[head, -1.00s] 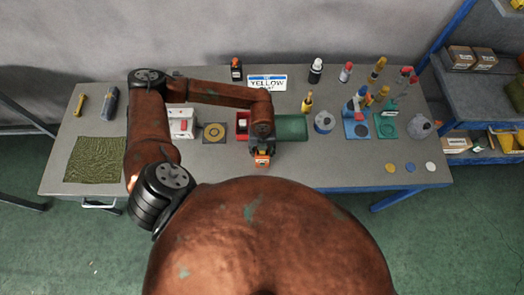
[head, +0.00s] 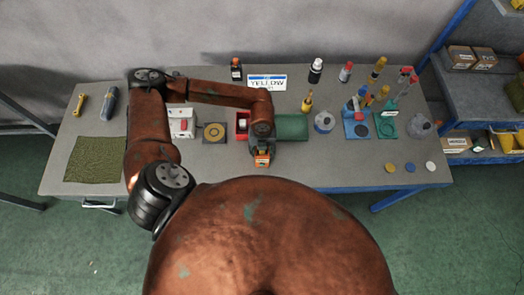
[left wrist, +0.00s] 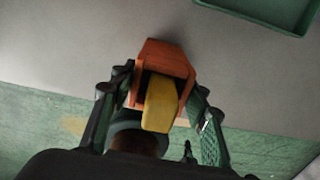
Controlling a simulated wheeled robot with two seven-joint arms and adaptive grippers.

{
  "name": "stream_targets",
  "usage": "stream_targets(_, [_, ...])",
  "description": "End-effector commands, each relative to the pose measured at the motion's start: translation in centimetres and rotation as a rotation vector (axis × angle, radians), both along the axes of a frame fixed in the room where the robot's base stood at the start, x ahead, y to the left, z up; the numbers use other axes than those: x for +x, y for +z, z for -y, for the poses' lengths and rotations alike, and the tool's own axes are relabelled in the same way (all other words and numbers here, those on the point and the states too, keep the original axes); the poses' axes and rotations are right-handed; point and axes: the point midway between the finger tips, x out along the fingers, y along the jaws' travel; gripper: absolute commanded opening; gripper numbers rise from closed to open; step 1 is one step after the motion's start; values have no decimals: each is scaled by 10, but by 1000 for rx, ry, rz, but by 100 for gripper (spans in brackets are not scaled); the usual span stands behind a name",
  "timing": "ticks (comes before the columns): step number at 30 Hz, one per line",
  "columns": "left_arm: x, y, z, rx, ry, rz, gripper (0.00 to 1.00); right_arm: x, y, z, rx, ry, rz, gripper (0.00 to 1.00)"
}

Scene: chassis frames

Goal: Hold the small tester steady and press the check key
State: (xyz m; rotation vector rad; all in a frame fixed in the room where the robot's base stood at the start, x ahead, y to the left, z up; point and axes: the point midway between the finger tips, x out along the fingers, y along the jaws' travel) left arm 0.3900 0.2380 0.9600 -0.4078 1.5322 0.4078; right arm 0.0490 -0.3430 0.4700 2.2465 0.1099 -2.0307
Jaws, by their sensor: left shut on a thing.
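A small orange body with a yellow part (left wrist: 165,62), seemingly the small tester, sits between the fingers of my left gripper (left wrist: 158,88). The fingers are shut on its two sides. In the head view my left gripper (head: 262,150) is near the table's front edge, with the orange tester (head: 262,160) showing at its tip. The yellow part faces the wrist camera; I cannot make out a check key or any display. My right gripper is not in view.
The grey table (head: 225,172) has clear room along its front. A green tray (head: 292,127) and red box (head: 242,122) lie just behind the gripper. A white box with a red part (head: 181,123) is left. Bottles and coloured stands fill the right.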

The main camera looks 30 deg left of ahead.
Motion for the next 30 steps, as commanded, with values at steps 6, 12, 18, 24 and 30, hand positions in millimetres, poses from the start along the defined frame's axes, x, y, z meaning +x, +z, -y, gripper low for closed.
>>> stream_targets(6, [0, -1, -1, 2, 1, 1, 13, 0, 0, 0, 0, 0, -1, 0])
stream_targets(12, [0, -1, -1, 2, 1, 1, 13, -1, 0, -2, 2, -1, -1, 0])
stream_targets(18, [0, -1, -1, 2, 1, 1, 13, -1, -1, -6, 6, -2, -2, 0])
stream_targets(24, [0, -1, -1, 2, 1, 1, 13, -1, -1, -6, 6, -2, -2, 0])
stream_targets(30, [0, -1, -1, 2, 0, 1, 13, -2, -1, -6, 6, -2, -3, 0])
